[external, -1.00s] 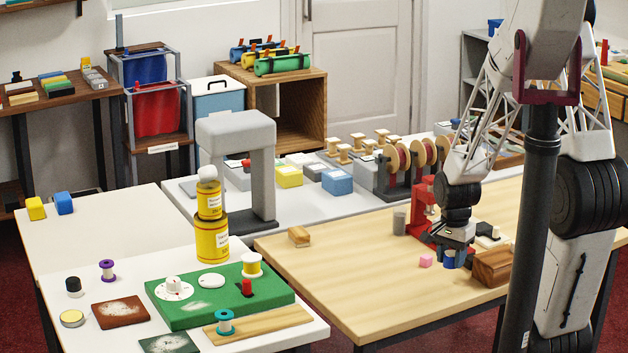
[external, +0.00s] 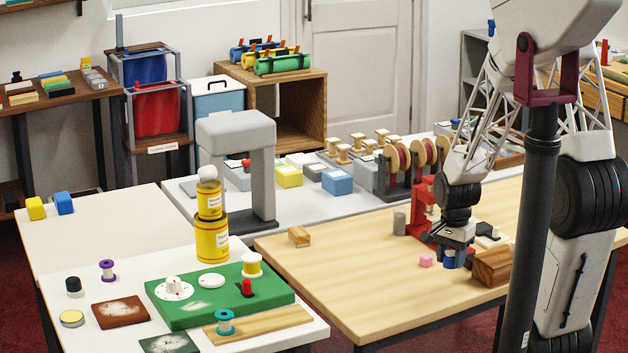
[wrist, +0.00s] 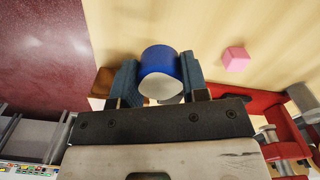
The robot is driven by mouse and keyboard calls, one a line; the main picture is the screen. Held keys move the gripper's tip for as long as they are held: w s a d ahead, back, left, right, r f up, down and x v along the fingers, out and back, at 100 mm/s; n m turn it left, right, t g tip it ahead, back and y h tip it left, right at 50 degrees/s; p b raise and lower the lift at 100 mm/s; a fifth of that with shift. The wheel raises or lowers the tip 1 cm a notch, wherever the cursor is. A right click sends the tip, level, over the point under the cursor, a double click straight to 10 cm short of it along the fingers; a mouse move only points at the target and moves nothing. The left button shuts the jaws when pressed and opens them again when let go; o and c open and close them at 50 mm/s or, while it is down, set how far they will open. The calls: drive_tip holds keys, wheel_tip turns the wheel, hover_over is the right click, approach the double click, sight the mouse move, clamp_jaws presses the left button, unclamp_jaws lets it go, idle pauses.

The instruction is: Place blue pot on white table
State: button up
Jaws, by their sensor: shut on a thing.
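The blue pot (wrist: 158,62) is a small blue cylinder with a pale top, held between the two fingers of my gripper (wrist: 158,82) in the wrist view. In the external view my gripper (external: 454,256) is low over the wooden table, with the blue pot (external: 449,262) mostly hidden between its fingers. I cannot tell whether the pot touches the wood. The white table (external: 120,230) stands at the left, with bare surface at its back and middle.
A pink cube (external: 425,261), a brown wooden block (external: 492,267) and a red stand (external: 420,205) are close to my gripper.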

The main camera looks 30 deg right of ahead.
drive_tip(key=w+a+n, duration=0.1)
drive_tip(key=w, duration=0.6)
drive_tip(key=w+n, duration=0.2)
drive_tip(key=w, duration=0.5)
drive_tip(key=w+a+n, duration=0.1)
drive_tip(key=w, duration=0.6)
drive_tip(key=shift+w+a+n, duration=0.1)
drive_tip(key=shift+a+n, duration=0.25)
drive_tip(key=shift+n, duration=0.05)
drive_tip(key=w+a+f+n, duration=0.1)
drive_tip(key=w+a, duration=0.2)
drive_tip(key=w, duration=0.4)
drive_tip(key=w+a+f+n, duration=0.1)
drive_tip(key=w+a+n, duration=0.1)
drive_tip(key=w, duration=0.5)
drive_tip(key=w+a+f+n, duration=0.1)
drive_tip(key=w+a+n, duration=0.1)
drive_tip(key=w, duration=0.5)
drive_tip(key=shift+a+f, duration=0.25)
drive_tip(key=shift+a, duration=0.55)
drive_tip(key=shift+d, duration=3.5)
drive_tip(key=shift+a, duration=3.5)
